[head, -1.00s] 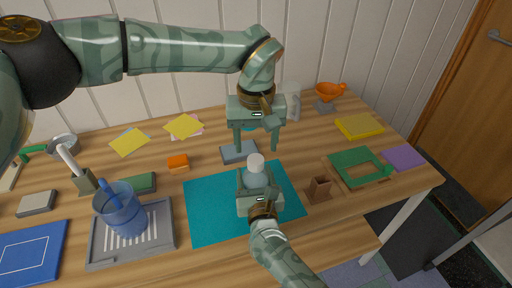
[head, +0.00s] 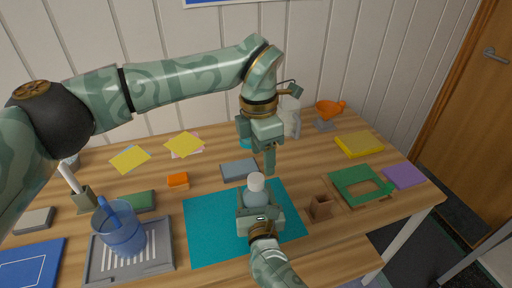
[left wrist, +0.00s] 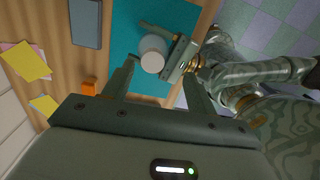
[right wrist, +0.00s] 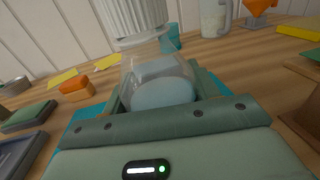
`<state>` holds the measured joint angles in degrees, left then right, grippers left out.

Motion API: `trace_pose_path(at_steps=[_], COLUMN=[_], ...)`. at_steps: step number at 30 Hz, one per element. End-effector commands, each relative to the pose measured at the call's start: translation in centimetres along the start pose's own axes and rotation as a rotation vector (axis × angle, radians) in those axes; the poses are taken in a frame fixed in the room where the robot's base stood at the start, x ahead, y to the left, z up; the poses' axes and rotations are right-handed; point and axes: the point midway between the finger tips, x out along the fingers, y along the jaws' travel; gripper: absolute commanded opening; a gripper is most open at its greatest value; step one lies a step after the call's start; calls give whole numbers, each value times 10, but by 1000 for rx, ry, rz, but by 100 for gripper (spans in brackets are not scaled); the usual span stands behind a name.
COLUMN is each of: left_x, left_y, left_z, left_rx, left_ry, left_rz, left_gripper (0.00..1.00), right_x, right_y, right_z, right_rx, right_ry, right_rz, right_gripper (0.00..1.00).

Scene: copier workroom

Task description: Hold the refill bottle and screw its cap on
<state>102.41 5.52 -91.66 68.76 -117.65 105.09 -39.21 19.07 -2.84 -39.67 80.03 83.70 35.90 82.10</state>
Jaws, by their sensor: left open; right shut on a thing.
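The clear refill bottle (head: 256,198) stands upright over the teal mat, with pale blue liquid visible in the right wrist view (right wrist: 160,88). My right gripper (head: 259,214) is shut around its body. The white ribbed cap (head: 256,182) sits on top of the bottle; it also shows in the right wrist view (right wrist: 134,16) and from above in the left wrist view (left wrist: 153,52). I cannot tell how tight it is. My left gripper (head: 270,168) is open and empty, pointing down just above and behind the cap. In the left wrist view its fingers (left wrist: 162,72) are spread wider than the cap.
The teal mat (head: 210,222) lies under the bottle. A small brown holder (head: 320,208) stands close to its right, and a grey-blue block (head: 239,169) lies behind. A blue cup (head: 119,235) stands on a grey tray (head: 163,262) at left.

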Motion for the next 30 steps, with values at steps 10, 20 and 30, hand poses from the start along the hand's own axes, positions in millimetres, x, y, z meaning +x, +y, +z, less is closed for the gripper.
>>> trace_pose_path(at_steps=[10,20,30], left_x=[-10,-10,-3], left_y=[8,6,6], left_z=[-10,-11,-11], left_rx=[-928,-1134,-1130], left_ry=[28,32,33], left_rz=[56,60,58], left_gripper=[57,57,57], right_x=[0,0,0], right_y=[0,0,0], right_z=[0,0,0], right_rx=[0,0,0], right_ry=[1,0,0], right_rz=[0,0,0], right_gripper=[0,0,0])
